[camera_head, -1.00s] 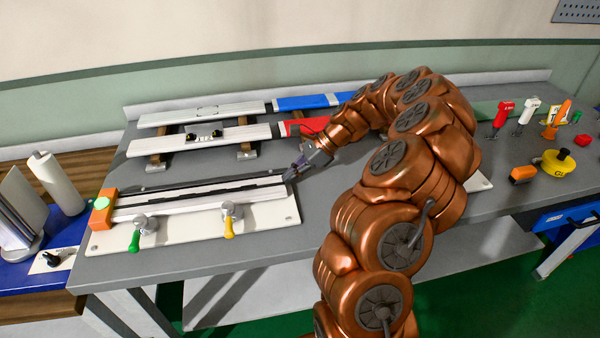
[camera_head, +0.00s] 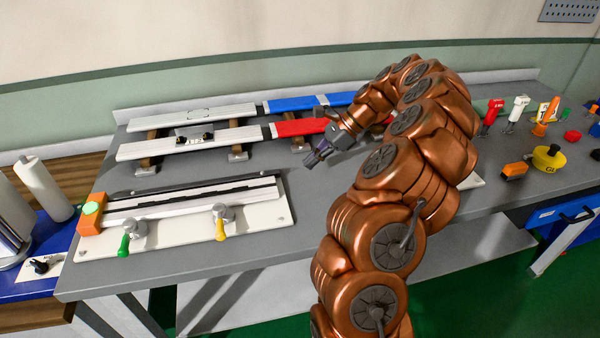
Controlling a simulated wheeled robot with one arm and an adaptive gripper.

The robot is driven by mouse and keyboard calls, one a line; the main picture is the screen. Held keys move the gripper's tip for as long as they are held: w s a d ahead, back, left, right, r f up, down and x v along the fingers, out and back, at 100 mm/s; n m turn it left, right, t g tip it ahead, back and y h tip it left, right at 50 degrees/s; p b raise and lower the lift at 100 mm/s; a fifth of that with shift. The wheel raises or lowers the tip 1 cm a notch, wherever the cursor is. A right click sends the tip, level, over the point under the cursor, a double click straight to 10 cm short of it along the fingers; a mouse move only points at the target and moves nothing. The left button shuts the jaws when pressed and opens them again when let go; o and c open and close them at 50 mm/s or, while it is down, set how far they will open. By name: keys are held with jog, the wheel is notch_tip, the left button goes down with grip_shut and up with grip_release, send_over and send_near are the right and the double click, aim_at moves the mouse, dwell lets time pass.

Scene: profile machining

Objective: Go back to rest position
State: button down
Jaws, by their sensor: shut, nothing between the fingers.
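My gripper (camera_head: 312,161) hangs over the grey workbench (camera_head: 300,225), to the right of the profile fixture, apart from it and holding nothing. It looks shut. My copper arm reaches up from the bottom middle and bends over to the left. The fixture's white base plate (camera_head: 262,221) carries a long silver profile (camera_head: 190,202), an orange block with a green button (camera_head: 91,212) at its left end, and clamps with a green handle (camera_head: 124,244) and a yellow handle (camera_head: 220,229).
Behind lie two long profiles with a blue end (camera_head: 290,103) and a red end (camera_head: 300,127) on brown supports. Red (camera_head: 491,117), white (camera_head: 517,112) and orange tools stand at right, near a yellow round device (camera_head: 549,160). Bench space between fixture and arm is clear.

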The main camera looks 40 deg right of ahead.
jog(key=shift+b+v, duration=0.35)
jog(key=shift+v, duration=1.8)
jog(key=s+a+r+n+g+h, duration=0.1)
jog(key=s+a+r+n+g, duration=0.15)
jog(key=a+n, duration=0.65)
jog(key=s+a+r+n+g+h, duration=0.1)
jog(key=s+a+r+n+g, duration=0.15)
jog(key=a, duration=1.25)
jog(key=s+a+f+n+h, duration=0.1)
jog(key=s+a+n+h, duration=0.15)
jog(key=s, duration=0.35)
jog(key=s+a+n+h, duration=0.1)
jog(key=s+a+n, duration=0.3)
jog(key=s, duration=0.1)
jog(key=s+d+f+n+h, duration=0.1)
jog(key=s+f+n, duration=0.1)
jog(key=s, duration=0.4)
jog(key=s+d+f+n+h, duration=0.1)
jog(key=s+f+n, duration=0.1)
jog(key=s, duration=0.4)
jog(key=shift+s+d+f+n+h, duration=0.2)
jog(key=shift+f+n+h, duration=0.15)
jog(key=shift+f, duration=0.55)
